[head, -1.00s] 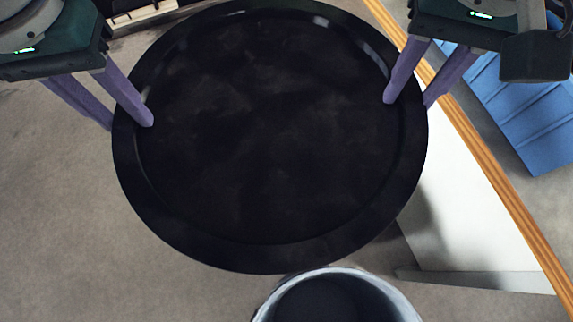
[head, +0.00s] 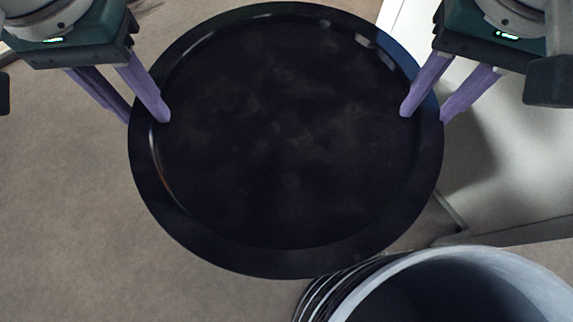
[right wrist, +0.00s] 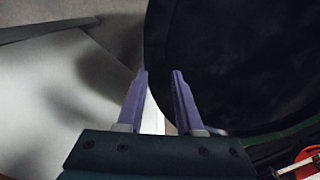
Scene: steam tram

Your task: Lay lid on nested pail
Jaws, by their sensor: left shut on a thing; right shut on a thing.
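The lid (head: 290,150) is a large round black disc with a raised rim, held level in the middle of the head view. My left gripper (head: 147,119) is shut on its left edge and my right gripper (head: 424,115) on its right edge, one finger inside the rim and one outside. The lid also fills the upper right of the right wrist view (right wrist: 235,60), with the right fingers (right wrist: 160,72) at its edge. A pail (head: 405,264) with a pale grey rim and dark hollow inside stands at lower right, cut off by the frame. The lid is beside it, not over it.
Dark stacked ridges (head: 335,290) show along the pail's left side. A pale panel (head: 505,150) lies right of the lid, with a low edge near the pail. Bare grey-brown floor (head: 70,210) is free at left.

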